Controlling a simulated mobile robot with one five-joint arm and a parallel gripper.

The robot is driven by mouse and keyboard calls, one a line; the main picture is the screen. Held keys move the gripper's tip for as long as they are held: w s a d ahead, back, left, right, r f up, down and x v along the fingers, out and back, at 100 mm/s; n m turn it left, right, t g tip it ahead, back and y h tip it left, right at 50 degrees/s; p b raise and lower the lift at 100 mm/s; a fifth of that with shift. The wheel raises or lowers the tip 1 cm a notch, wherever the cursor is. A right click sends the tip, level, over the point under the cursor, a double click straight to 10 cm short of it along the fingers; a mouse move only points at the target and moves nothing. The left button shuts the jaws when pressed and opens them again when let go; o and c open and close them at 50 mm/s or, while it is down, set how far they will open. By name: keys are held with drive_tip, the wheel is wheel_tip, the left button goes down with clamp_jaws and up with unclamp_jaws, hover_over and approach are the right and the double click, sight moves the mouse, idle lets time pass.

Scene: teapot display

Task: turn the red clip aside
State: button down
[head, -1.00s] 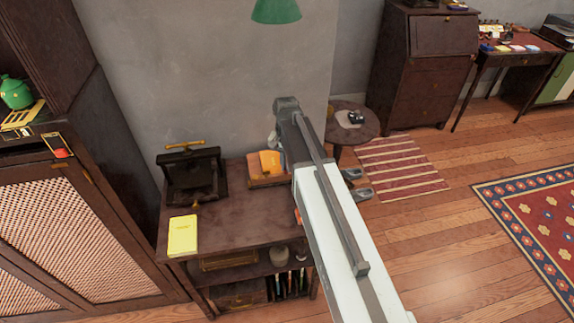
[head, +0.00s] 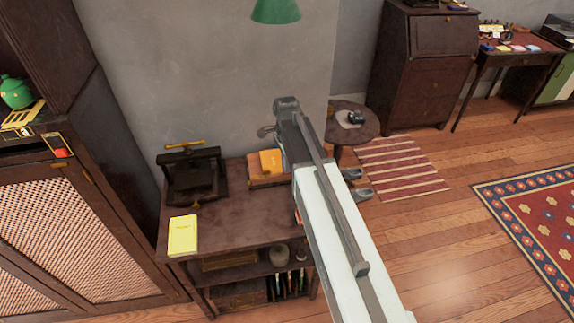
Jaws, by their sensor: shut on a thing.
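A small red piece (head: 61,152), which looks like the clip, sits in a brass-coloured frame on the upper front of the dark cabinet (head: 100,200) at the left. My arm reaches up from the lower right over the low desk. My gripper (head: 266,131) shows only in part as a grey curved shape at the arm's far end, in front of the grey wall. It is far to the right of the red piece and apart from it. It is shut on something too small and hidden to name. A green teapot (head: 15,92) stands on the cabinet.
The low desk (head: 235,215) holds a black press (head: 190,174), a yellow booklet (head: 183,235) and an orange book (head: 270,161). My arm hides the desk's right side. A round side table (head: 366,127) stands behind.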

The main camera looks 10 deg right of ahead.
drive_tip(key=shift+m, duration=1.1)
drive_tip(key=c, duration=1.6)
unclamp_jaws()
drive_tip(key=shift+o, duration=0.2)
wheel_tip(320, 180, up, 8)
drive_tip(key=p, duration=0.8)
drive_tip(key=shift+f, duration=0.1)
